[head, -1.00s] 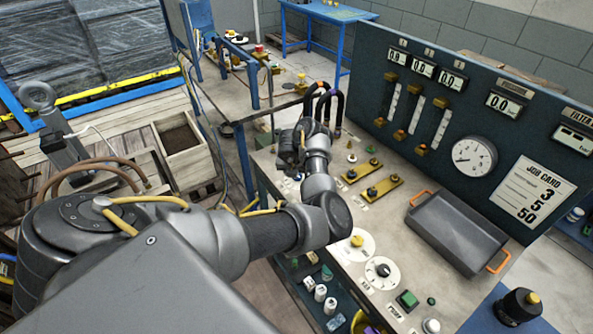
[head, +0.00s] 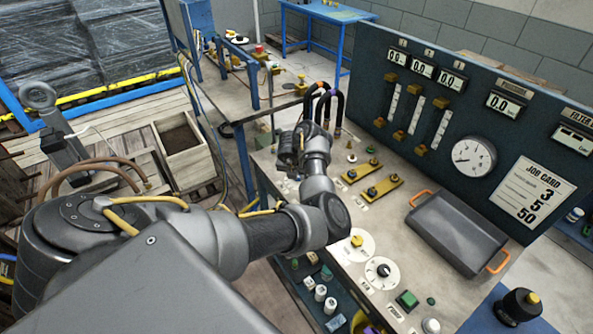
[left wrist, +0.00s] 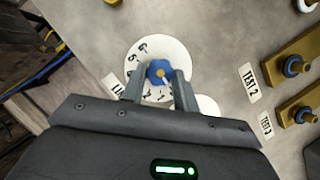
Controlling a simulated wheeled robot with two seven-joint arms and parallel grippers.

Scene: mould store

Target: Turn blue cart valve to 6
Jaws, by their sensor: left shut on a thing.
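The blue valve knob (left wrist: 158,72) shows in the left wrist view, with a pale pointer mark on it. It sits at the middle of a round white dial plate (left wrist: 176,52) with black numbers, partly covered by the fingers. My left gripper (left wrist: 159,80) is shut on the blue knob, one finger on each side. In the head view my left arm reaches over the cart's near left corner, and its wrist hides the knob. I cannot read surely which number the pointer faces. My right gripper is in neither view.
Brass valve blocks (head: 382,187) with dark knobs lie right of my wrist. Dark hoses (head: 331,105) rise just behind it. The upright gauge panel (head: 470,120) stands along the cart's back, and a grey tray (head: 458,233) with orange handles lies on the top.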

